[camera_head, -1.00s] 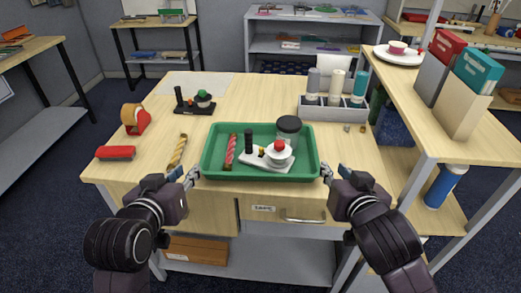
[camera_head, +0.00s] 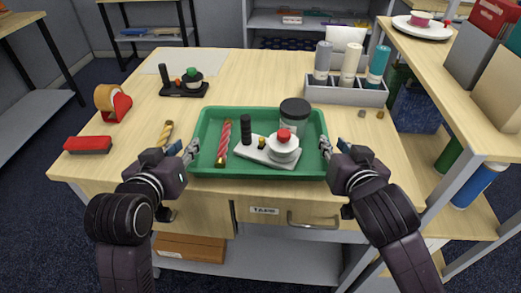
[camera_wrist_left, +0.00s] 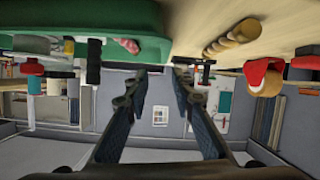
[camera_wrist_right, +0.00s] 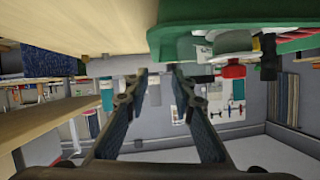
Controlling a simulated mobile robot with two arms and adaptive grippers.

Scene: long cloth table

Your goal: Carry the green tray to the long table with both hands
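The green tray (camera_head: 206,158) lies flat on a wooden-topped table with a drawer. It carries a red twisted stick (camera_head: 224,139), a dark-lidded jar (camera_head: 294,113), and a white plate-like piece (camera_head: 255,153) with a black cylinder and a red-topped white cup. My left gripper (camera_head: 190,150) is beside the tray's left rim, and my right gripper (camera_head: 325,147) is beside its right rim. In the wrist views the left fingers (camera_wrist_left: 160,78) and the right fingers (camera_wrist_right: 159,78) are apart, with nothing clearly between them. The tray's edge shows close above them. Contact cannot be told.
A grey holder (camera_head: 346,93) with bottles stands behind right. A tape dispenser (camera_head: 113,103), a red block (camera_head: 88,145) and a gold twisted stick (camera_head: 165,135) lie left. A wooden shelf unit (camera_head: 440,90) stands close on the right. No cloth-covered table can be made out.

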